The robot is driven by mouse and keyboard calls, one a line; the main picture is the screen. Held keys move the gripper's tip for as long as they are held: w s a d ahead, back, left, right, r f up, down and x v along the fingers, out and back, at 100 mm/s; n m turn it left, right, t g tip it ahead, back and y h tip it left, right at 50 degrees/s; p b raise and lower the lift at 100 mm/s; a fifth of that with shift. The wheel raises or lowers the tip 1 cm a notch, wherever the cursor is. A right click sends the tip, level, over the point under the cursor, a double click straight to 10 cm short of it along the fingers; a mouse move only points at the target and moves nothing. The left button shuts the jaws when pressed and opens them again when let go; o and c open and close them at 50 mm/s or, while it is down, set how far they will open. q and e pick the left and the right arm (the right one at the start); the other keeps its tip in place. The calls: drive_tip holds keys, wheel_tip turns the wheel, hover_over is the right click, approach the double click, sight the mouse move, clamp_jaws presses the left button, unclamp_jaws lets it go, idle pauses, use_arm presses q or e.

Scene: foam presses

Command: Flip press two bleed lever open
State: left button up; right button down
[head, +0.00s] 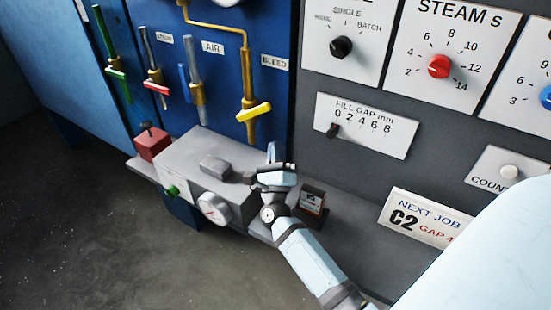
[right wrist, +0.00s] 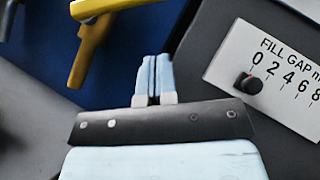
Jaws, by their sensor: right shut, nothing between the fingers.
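The yellow bleed lever (head: 254,112) sits on a brass valve at the lower end of a pipe on the blue panel, beside the "BLEED" label (head: 275,63). Its handle lies crosswise to the pipe, tilted slightly up to the right. My right gripper (head: 271,152) is shut and empty, just below and right of the lever, apart from it in the picture. In the right wrist view the shut fingers (right wrist: 154,78) point up, with the yellow lever (right wrist: 100,8) and its brass valve (right wrist: 88,52) to their upper left. No press number is readable. My left gripper is not in view.
Green (head: 116,73), red (head: 156,88) and blue (head: 184,82) levers stand left on the panel. A grey box (head: 205,150) with a gauge (head: 214,208) sits on the ledge below. A small dark box (head: 312,198) stands right of my gripper. The fill gap dial plate (head: 375,130) is right.

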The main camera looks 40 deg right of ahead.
sight(253, 112)
drive_tip(key=w+r+p, duration=0.2)
drive_tip(key=w+r, duration=0.2)
drive_tip(key=r, duration=0.1)
drive_tip(key=shift+w+d+r+p, duration=0.15)
drive_tip(key=shift+w+d+p, duration=0.15)
drive_tip(key=shift+d, duration=0.15)
